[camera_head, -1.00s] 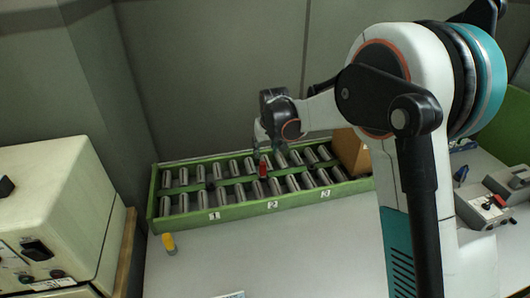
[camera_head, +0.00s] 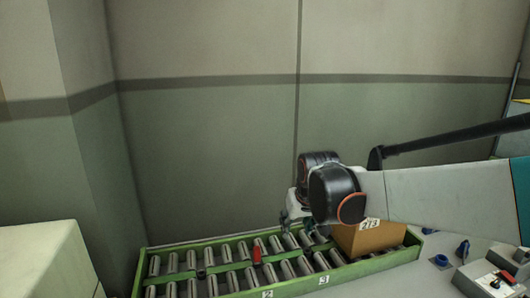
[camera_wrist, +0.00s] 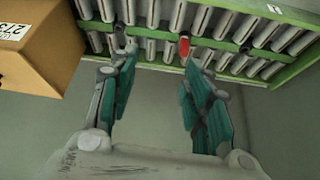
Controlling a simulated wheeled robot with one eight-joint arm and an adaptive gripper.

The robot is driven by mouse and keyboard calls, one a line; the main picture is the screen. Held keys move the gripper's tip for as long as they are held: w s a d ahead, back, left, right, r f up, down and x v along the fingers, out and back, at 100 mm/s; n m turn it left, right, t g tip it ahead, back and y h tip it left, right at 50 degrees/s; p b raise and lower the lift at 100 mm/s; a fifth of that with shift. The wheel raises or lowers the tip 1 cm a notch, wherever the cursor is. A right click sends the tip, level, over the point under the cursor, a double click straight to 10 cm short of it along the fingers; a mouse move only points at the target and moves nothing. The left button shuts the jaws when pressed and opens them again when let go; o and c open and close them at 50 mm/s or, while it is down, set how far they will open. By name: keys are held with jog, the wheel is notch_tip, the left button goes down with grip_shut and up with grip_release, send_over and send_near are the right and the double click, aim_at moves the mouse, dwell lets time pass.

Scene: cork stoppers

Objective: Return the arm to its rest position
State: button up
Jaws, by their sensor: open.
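My gripper (camera_wrist: 157,75) is open in the wrist view, its two teal fingers apart with nothing between them. In the head view my gripper (camera_head: 298,222) hangs over the back part of the green roller rack (camera_head: 295,285), left of a cardboard box. My arm reaches in from the right side of that view. A small red object (camera_head: 256,254) stands on the rack among the metal rollers, below and left of the gripper. The red object also shows in the wrist view (camera_wrist: 184,46), beyond the fingertips and apart from them.
The cardboard box (camera_head: 368,237) stands at the rack's right end, close to my arm. Grey devices (camera_head: 485,282) and a blue knob (camera_head: 462,250) lie at the lower right. A pale machine (camera_head: 45,262) is at the left. The wall area above the rack is free.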

jog(key=s+d+m+t, duration=0.1)
jog(key=s+d, duration=0.4)
jog(key=s, duration=0.8)
jog(key=s+d+m+h, duration=0.1)
jog(key=s+d, duration=0.5)
jog(key=s, duration=0.8)
jog(key=shift+d+f+t, duration=0.2)
jog(key=shift+f+t, duration=0.15)
jog(key=shift+t, duration=0.05)
